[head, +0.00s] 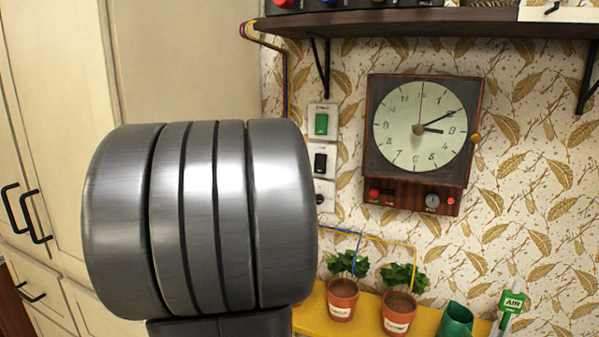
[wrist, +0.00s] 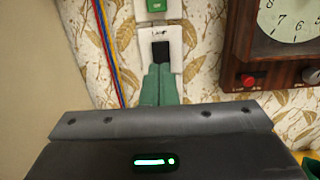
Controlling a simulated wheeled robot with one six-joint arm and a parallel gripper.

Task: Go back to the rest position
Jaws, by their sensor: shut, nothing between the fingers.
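My gripper (wrist: 159,72) shows in the wrist view as two green fingers pressed together with nothing between them. The fingers point at the wall, just below a black switch (wrist: 161,51) on a white plate. Their tips overlap the lower part of that plate in the picture; I cannot tell whether they touch it. In the head view my grey metal arm link fills the left middle and hides the gripper. The black switch also shows there (head: 320,161), just right of the arm.
A green switch (head: 321,123) sits above the black one. A wall clock (head: 424,140) hangs to the right, under a dark shelf (head: 430,25). Potted plants (head: 342,298) stand on a yellow shelf (head: 362,323) below. Pale cabinets (head: 60,120) stand left.

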